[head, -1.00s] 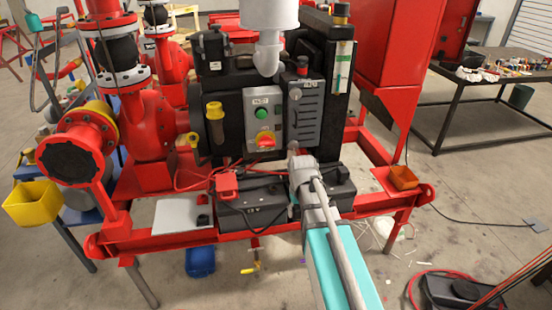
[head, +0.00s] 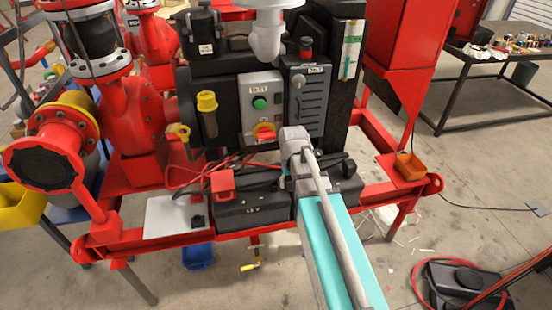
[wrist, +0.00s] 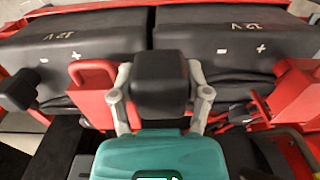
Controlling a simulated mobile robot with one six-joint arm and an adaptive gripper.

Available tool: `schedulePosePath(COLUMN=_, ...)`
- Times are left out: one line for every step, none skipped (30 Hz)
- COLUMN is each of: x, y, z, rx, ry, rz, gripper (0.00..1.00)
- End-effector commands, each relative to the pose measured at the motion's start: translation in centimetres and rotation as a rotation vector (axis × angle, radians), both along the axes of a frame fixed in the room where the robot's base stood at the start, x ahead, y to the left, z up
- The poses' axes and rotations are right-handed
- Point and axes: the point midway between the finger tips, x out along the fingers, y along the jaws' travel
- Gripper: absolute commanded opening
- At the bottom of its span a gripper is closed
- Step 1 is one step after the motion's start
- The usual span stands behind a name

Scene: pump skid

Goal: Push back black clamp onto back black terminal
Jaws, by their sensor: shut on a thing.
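My gripper (wrist: 160,92) is shut on the black clamp (wrist: 161,78), a dark block between its two grey fingers in the wrist view. The clamp is in front of the seam between the two black 12 V batteries (wrist: 80,45). It hides whatever is behind it, so I cannot tell whether it touches the back black terminal. In the head view my gripper (head: 295,142) is above the batteries (head: 252,208), and my own arm hides its fingers. Another black clamp (wrist: 18,88) shows at the left of the wrist view.
Red clamps stand close on both sides in the wrist view, one left (wrist: 94,88) and one right (wrist: 292,92). The left one's cables run nearby. A control box (head: 262,108) rises behind the batteries.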

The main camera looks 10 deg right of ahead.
Motion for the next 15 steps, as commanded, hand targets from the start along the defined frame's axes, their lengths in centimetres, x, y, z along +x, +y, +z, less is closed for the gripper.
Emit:
schedulePosePath(x=-0.02, y=-0.13, z=0.00, rx=0.000, ry=0.000, rz=-0.003, gripper=0.01)
schedulePosePath(x=-0.02, y=-0.20, z=0.00, rx=0.000, ry=0.000, rz=-0.004, gripper=0.01)
schedulePosePath(x=-0.02, y=-0.28, z=0.00, rx=0.000, ry=0.000, rz=-0.006, gripper=0.01)
schedulePosePath(x=-0.02, y=-0.34, z=0.00, rx=0.000, ry=0.000, rz=-0.007, gripper=0.01)
schedulePosePath(x=-0.03, y=-0.39, z=0.00, rx=0.000, ry=0.000, rz=-0.008, gripper=0.01)
schedulePosePath(x=-0.03, y=-0.46, z=0.00, rx=0.000, ry=0.000, rz=-0.009, gripper=0.01)
schedulePosePath(x=-0.04, y=-0.51, z=0.00, rx=0.000, ry=0.000, rz=-0.010, gripper=0.01)
schedulePosePath(x=-0.04, y=-0.55, z=0.00, rx=0.000, ry=0.000, rz=-0.011, gripper=0.01)
schedulePosePath(x=-0.04, y=-0.60, z=0.00, rx=0.000, ry=0.000, rz=-0.012, gripper=0.01)
schedulePosePath(x=-0.05, y=-0.63, z=0.00, rx=0.000, ry=0.000, rz=-0.012, gripper=0.01)
schedulePosePath(x=-0.05, y=-0.66, z=0.00, rx=0.000, ry=0.000, rz=-0.013, gripper=0.01)
schedulePosePath(x=-0.05, y=-0.69, z=0.00, rx=0.000, ry=0.000, rz=-0.013, gripper=0.01)
schedulePosePath(x=-0.05, y=-0.70, z=0.00, rx=0.000, ry=0.000, rz=-0.014, gripper=0.01)
schedulePosePath(x=-0.05, y=-0.72, z=0.00, rx=0.000, ry=0.000, rz=-0.014, gripper=0.01)
schedulePosePath(x=-0.06, y=-0.73, z=0.00, rx=0.000, ry=0.000, rz=-0.014, gripper=0.01)
